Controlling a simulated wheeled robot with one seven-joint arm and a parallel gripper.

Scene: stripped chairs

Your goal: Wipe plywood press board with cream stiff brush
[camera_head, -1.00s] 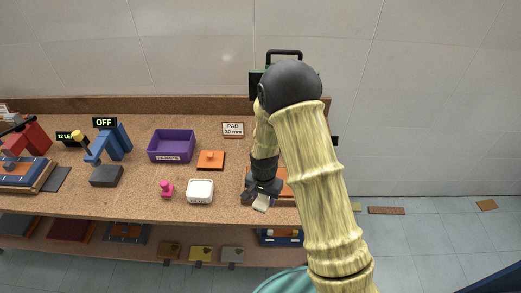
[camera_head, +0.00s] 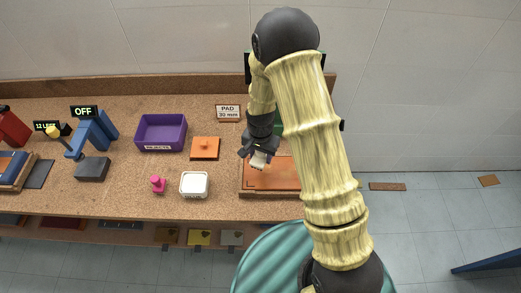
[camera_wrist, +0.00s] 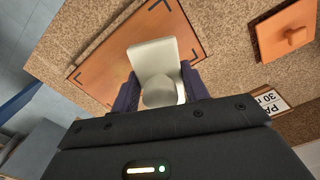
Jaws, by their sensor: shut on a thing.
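My gripper (camera_head: 259,155) is shut on the cream brush (camera_head: 259,160), which also shows between the fingers in the wrist view (camera_wrist: 157,72). The plywood press board (camera_head: 268,181) is an orange-brown board with dark corner marks, lying at the right end of the cork-topped bench. In the wrist view the board (camera_wrist: 105,68) lies below the brush and reaches to its left and right. The brush is over the board; I cannot tell whether it touches it. My arm hides the board's right side in the head view.
A small orange plate with a knob (camera_head: 205,148), a white box (camera_head: 194,184), a pink knobbed piece (camera_head: 158,184) and a purple bin (camera_head: 161,132) stand left of the board. A sign reading PAD (camera_head: 228,112) is behind. A blue press (camera_head: 95,132) stands further left.

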